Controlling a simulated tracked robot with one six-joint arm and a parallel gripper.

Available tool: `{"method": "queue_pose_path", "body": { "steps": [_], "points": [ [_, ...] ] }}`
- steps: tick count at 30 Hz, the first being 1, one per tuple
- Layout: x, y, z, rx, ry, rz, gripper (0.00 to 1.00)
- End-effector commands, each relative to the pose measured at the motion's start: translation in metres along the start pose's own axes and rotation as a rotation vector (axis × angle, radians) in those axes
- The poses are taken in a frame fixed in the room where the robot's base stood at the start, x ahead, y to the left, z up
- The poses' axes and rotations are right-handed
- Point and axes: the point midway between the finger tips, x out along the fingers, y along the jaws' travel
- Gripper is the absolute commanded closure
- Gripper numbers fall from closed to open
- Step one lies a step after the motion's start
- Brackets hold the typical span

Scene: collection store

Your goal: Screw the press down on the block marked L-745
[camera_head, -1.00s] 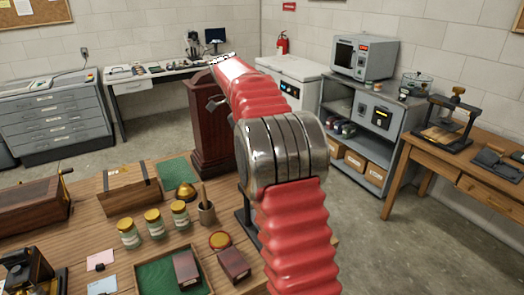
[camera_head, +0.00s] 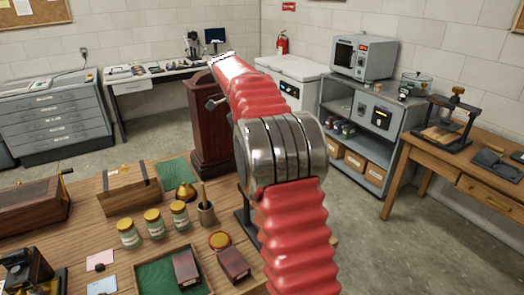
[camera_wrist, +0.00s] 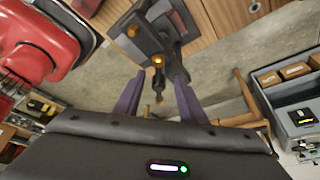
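My gripper (camera_wrist: 160,80) shows in the wrist view as two purple-grey fingers set well apart, with nothing clearly gripped. A dark press-like frame (camera_wrist: 155,35) with brass fittings lies beyond and between the fingertips; I cannot tell its distance. In the head view my red arm hides the gripper. A dark stand (camera_head: 244,212) shows partly behind my arm on the near table. Another press (camera_head: 442,122), black with a brass knob, stands on the right-hand wooden table. I cannot read the mark L-745 on any block.
A dark red pedestal (camera_head: 205,130) and grey shelves (camera_head: 372,130) stand behind. Bare floor (camera_head: 400,250) lies to the right.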

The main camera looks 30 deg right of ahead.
Motion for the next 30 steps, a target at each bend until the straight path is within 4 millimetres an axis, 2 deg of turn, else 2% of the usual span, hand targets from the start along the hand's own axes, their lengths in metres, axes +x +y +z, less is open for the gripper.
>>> {"method": "queue_pose_path", "body": {
  "steps": [18,24,30],
  "points": [
    [-0.057,-0.001,0.001,0.000,0.001,-0.001,0.63],
    [-0.068,-0.001,0.001,0.000,0.000,-0.001,0.63],
    [-0.070,0.000,0.001,0.000,0.001,0.001,0.63]
  ]
}}
